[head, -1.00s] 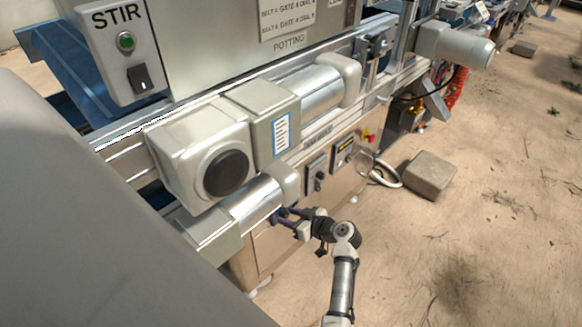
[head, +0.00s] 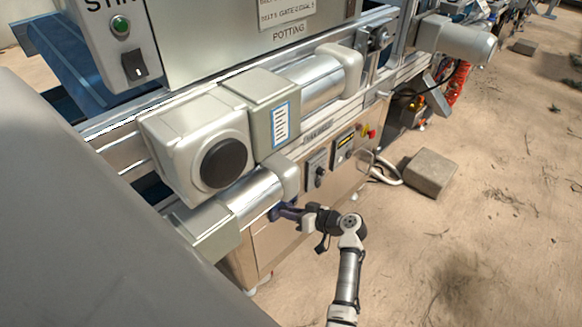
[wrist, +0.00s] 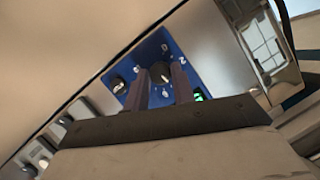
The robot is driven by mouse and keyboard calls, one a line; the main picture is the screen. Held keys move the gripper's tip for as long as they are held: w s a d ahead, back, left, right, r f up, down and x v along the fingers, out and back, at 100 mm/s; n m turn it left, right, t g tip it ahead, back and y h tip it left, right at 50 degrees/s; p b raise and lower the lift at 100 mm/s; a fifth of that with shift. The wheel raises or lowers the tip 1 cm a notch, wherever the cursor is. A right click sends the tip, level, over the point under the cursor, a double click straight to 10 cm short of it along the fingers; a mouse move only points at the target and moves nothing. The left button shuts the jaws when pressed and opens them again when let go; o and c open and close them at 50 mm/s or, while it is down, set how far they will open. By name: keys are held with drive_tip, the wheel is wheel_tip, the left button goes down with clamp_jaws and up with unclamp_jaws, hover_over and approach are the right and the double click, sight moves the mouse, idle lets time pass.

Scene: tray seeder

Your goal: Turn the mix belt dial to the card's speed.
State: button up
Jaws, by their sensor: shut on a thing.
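In the wrist view, a dark round dial (wrist: 161,72) sits on a blue panel (wrist: 148,52) with white marks around it. My gripper's two dark fingers (wrist: 160,88) stand on either side of the dial and are shut on it. In the head view my gripper (head: 277,212) reaches to the machine's lower front, below a silver motor.
In the wrist view, a second black knob (wrist: 118,85) is left of the dial and a green light (wrist: 199,97) is right of it. A large motor housing (head: 190,140) juts out above my gripper. A stone block (head: 430,172) lies on the floor, which is otherwise mostly open.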

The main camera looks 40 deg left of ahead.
drive_tip(key=m+g+y+b, duration=0.1)
drive_tip(key=m, duration=0.2)
drive_tip(key=m+g+y+b, duration=0.1)
drive_tip(key=m, duration=0.2)
drive_tip(key=m+g+y+b, duration=0.1)
drive_tip(key=m+g, duration=0.1)
drive_tip(key=m, duration=0.1)
drive_tip(key=shift+w+f, duration=0.15)
drive_tip(key=shift+f, duration=0.25)
drive_tip(key=shift+m, duration=0.4)
drive_tip(key=o, duration=1)
drive_tip(key=shift+d, duration=0.1)
drive_tip(key=b+v, duration=0.1)
drive_tip(key=v, duration=1.2)
drive_tip(key=shift+d+f+b, duration=0.2)
drive_tip(key=shift+d+b, duration=0.1)
drive_tip(key=shift+b, duration=0.05)
drive_tip(key=shift+w+d, duration=0.1)
